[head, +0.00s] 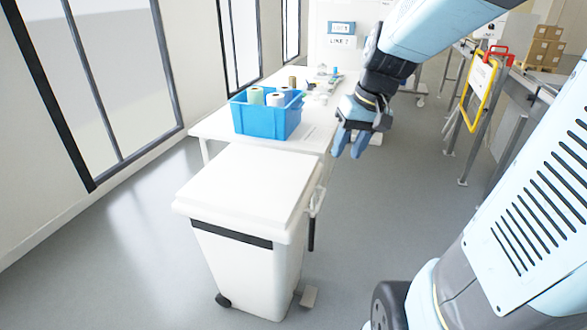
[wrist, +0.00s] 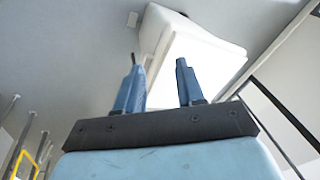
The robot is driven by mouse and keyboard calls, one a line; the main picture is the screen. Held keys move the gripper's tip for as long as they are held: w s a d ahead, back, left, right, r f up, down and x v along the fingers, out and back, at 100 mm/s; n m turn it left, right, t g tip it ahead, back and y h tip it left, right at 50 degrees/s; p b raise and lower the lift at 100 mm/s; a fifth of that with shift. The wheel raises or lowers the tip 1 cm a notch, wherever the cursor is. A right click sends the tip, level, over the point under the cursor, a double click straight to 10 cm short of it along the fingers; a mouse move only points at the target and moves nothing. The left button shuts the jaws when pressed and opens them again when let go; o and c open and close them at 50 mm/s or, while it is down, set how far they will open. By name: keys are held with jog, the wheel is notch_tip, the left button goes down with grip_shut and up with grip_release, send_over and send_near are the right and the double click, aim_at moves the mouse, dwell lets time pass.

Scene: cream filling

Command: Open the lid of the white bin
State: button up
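The white bin (head: 250,267) stands on the floor in front of the table, and its lid (head: 250,186) is shut. A pedal (head: 309,297) shows low at its right side, and a handle-like fitting (head: 316,200) sits at the lid's right edge. My gripper (head: 348,150) hangs in the air to the right of the bin and beyond it, apart from it. In the wrist view its two blue fingers (wrist: 156,75) are spread with nothing between them. The bin's white lid (wrist: 205,62) shows beyond the fingertips there.
A white table (head: 222,124) behind the bin holds a blue crate (head: 266,122) with rolls in it and several small items. A yellow-framed stand (head: 480,90) and grey frames are at the right. Windows line the left wall. The floor left of the bin is clear.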

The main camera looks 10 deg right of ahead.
jog(key=w+d+f+g+y, duration=0.1)
jog(key=w+d+f+y, duration=0.15)
jog(key=w+f, duration=0.55)
jog(key=m+t+y, duration=0.6)
jog(key=t+y, duration=0.1)
jog(key=y, duration=0.2)
send_near(322, 198)
jog(key=x, duration=1)
jog(key=shift+a+f, duration=0.15)
jog(key=shift+f, duration=0.3)
jog(key=shift+c, duration=0.5)
grip_shut()
